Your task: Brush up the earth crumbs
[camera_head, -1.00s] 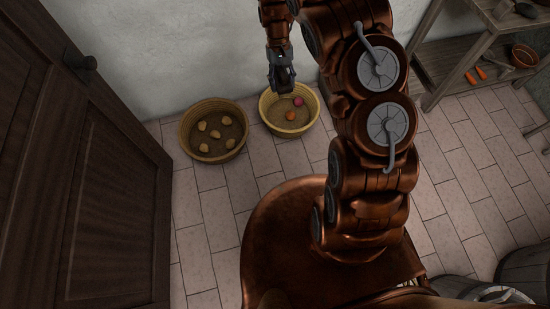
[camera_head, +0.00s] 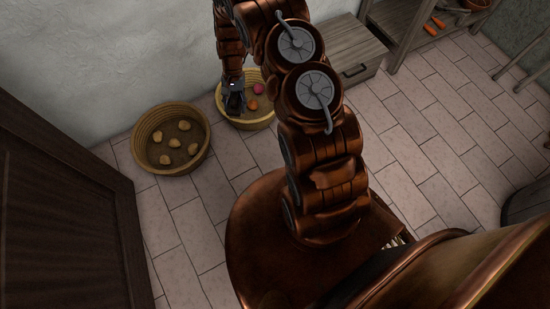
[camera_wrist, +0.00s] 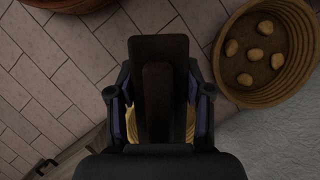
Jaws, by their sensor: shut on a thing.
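My gripper (camera_head: 235,103) is over the left part of the right-hand wicker basket (camera_head: 262,122) in the head view. In the wrist view, my gripper (camera_wrist: 160,95) is shut on a dark brown, flat, board-like thing (camera_wrist: 158,45) with a narrower raised strip along it. It could be a brush, but I see no bristles. In the head view, an orange and a pinkish-red item lie in that basket. The left basket (camera_head: 138,142) holds several potatoes (camera_head: 193,149) on a dark brown bottom. I cannot make out separate earth crumbs.
A wooden door or cupboard (camera_head: 60,220) stands at the left. A grey wooden drawer unit (camera_head: 352,58) stands by the wall, beside a shelf with carrots (camera_head: 433,27). A dark barrel (camera_head: 525,203) is at the right edge. Tiled floor (camera_head: 420,150) is clear in between.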

